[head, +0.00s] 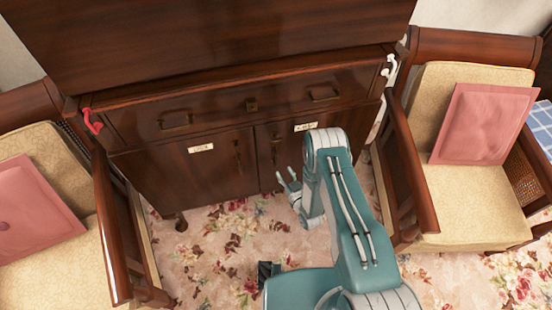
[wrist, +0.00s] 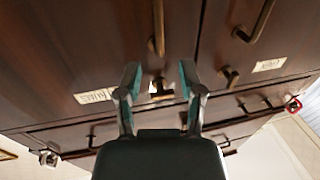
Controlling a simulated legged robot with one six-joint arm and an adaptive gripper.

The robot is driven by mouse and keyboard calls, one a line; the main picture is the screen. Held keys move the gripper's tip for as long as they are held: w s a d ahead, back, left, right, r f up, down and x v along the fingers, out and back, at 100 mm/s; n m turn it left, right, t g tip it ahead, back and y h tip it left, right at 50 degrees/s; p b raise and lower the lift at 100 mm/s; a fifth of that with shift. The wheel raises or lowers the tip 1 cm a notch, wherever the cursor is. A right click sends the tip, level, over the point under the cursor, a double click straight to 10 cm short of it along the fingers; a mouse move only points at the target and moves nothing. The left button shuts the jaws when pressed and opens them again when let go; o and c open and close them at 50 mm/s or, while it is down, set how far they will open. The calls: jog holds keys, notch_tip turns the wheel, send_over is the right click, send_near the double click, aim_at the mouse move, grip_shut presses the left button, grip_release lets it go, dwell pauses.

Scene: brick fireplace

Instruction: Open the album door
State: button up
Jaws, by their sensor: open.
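The dark wooden cabinet has two lower doors side by side. The left door (head: 180,175) and the right door (head: 310,150) each have a white label, too small or blurred to read surely. The right door's upright bar handle (head: 275,150) also shows in the wrist view (wrist: 158,28), which sees the cabinet upside down. The left door's handle (head: 238,156) also shows there (wrist: 258,20). My gripper (head: 287,177) is open and empty, low in front of the right door. In the wrist view its fingers (wrist: 160,82) frame a small brass fitting; contact cannot be told.
A wide drawer (head: 215,108) with two pulls lies above the doors. A red hook (head: 92,121) and a white hook (head: 389,70) are at the cabinet's sides. Armchairs with pink cushions flank it on the left (head: 35,210) and right (head: 485,122). Flowered carpet (head: 225,240) lies clear in front.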

aim_at(276, 159)
jog(key=x, duration=0.7)
jog(key=shift+w+a, duration=0.1)
jog(key=shift+w, duration=0.15)
grip_shut()
